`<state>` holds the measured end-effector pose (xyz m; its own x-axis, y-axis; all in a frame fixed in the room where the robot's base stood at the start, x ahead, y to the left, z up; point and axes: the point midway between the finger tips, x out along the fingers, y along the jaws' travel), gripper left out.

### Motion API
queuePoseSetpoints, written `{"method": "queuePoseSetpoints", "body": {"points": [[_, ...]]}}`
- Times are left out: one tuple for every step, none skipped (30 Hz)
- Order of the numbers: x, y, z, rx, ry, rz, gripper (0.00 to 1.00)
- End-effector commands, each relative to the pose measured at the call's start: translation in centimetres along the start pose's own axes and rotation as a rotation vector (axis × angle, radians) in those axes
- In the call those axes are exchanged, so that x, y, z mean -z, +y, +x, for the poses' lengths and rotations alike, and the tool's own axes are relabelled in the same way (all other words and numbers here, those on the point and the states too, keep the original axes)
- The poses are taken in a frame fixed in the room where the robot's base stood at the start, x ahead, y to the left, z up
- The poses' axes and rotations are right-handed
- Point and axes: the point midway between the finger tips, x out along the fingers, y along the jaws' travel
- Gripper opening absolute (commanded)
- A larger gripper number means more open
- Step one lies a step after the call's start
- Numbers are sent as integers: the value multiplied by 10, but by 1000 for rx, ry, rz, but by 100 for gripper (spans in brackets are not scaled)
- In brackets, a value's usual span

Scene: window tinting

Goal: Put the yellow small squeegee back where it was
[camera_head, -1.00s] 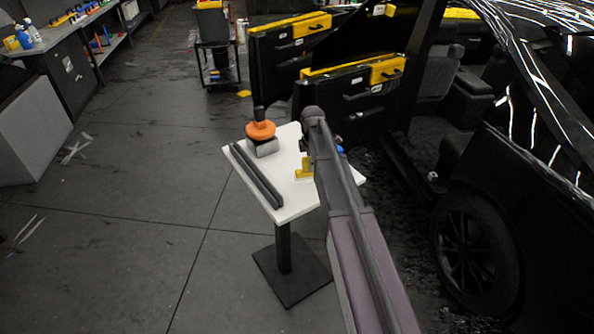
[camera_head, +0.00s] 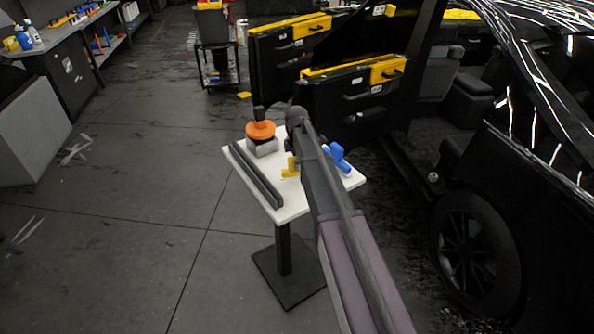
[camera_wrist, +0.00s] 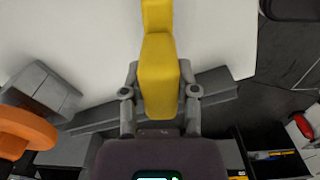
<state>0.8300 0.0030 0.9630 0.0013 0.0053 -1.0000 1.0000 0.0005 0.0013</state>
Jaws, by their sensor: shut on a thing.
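The yellow small squeegee (camera_head: 291,168) shows beside my forearm, over the white table (camera_head: 290,208). In the wrist view the yellow squeegee (camera_wrist: 157,62) sits between the two grey fingers of my gripper (camera_wrist: 160,95), which is shut on its handle. Its far end runs out of the top of the picture, over the white tabletop. I cannot tell whether it touches the table. In the head view my arm hides the gripper.
A blue tool (camera_head: 337,157) lies on the table's right part. A long dark grey bar (camera_head: 256,177) lies along the left edge, near a grey block (camera_head: 263,148) and an orange tool (camera_head: 260,131). Car doors (camera_head: 350,90) stand close behind, and the black car is to the right.

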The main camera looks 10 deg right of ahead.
Motion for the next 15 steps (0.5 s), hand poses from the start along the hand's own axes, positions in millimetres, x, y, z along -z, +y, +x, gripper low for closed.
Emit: {"method": "queuePoseSetpoints", "body": {"points": [[0, 0, 10, 0, 0, 0, 0], [0, 0, 13, 0, 0, 0, 0], [0, 0, 16, 0, 0, 0, 0], [0, 0, 19, 0, 0, 0, 0], [0, 0, 21, 0, 0, 0, 0], [0, 0, 24, 0, 0, 0, 0], [0, 0, 25, 0, 0, 0, 0], [0, 0, 27, 0, 0, 0, 0], [0, 0, 28, 0, 0, 0, 0], [0, 0, 29, 0, 0, 0, 0], [0, 0, 29, 0, 0, 0, 0], [0, 0, 30, 0, 0, 0, 0], [0, 0, 30, 0, 0, 0, 0], [0, 0, 30, 0, 0, 0, 0], [0, 0, 29, 0, 0, 0, 0]]}}
